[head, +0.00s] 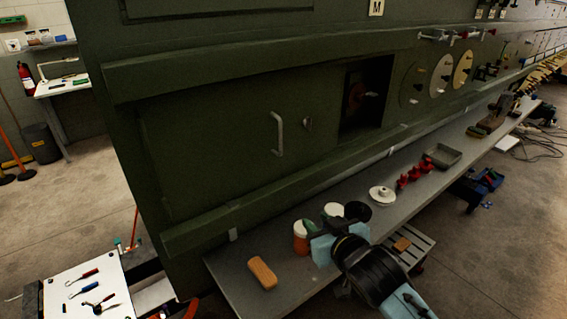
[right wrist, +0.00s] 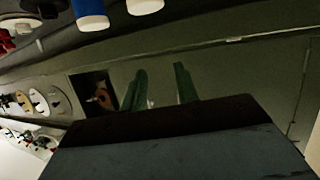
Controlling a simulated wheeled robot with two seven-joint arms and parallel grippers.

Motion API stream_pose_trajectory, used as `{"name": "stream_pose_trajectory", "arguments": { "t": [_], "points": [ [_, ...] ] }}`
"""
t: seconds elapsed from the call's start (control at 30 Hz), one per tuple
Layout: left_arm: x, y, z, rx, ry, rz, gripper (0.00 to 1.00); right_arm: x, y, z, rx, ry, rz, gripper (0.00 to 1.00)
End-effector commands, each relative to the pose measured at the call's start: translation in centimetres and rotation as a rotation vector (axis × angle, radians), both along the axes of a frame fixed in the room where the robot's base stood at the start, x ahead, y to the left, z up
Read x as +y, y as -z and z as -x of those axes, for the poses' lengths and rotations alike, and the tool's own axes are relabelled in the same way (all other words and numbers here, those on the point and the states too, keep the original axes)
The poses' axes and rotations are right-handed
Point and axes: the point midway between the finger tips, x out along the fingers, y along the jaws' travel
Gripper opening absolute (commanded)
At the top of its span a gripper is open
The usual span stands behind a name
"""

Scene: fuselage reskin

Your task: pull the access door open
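The access door (head: 215,150) is a dark green panel in the green fuselage wall, and it looks shut in the head view. A pale upright bar handle (head: 278,133) stands on it, with a small round knob (head: 307,122) to its right. My right gripper (head: 318,225) is below and to the right of the handle, over the bench and apart from the door. In the right wrist view its two green fingers (right wrist: 160,88) are spread, with nothing held between them. The dark door surface lies beyond the fingers. My left gripper is in neither view.
A grey bench (head: 235,272) runs along the wall below the door. An orange can (head: 300,238), a black cup (head: 357,211) and a sponge-like block (head: 262,272) stand on it near my gripper. An open square recess (head: 366,97) is right of the door. Wall ledges run above and below.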

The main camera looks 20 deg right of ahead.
Motion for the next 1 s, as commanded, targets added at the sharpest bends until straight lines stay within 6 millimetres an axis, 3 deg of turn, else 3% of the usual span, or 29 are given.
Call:
{"name": "stream_pose_trajectory", "arguments": {
  "t": [0.03,0.1,0.23,0.47,1.0],
  "points": [
    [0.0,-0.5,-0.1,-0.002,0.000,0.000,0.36,0.4,-4.2,-0.9,-0.097,-0.017,-0.013,0.31],
    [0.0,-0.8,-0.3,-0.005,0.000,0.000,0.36,0.8,-8.1,-1.5,-0.194,-0.038,-0.037,0.31],
    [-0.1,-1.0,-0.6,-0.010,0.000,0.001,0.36,1.4,-12.2,-1.8,-0.295,-0.064,-0.061,0.31],
    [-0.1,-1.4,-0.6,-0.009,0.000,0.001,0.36,1.9,-13.1,-3.9,-0.317,-0.069,-0.068,0.31],
    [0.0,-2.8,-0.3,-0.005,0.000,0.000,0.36,3.3,-12.9,-13.1,-0.314,-0.069,-0.068,0.31]
  ]
}}
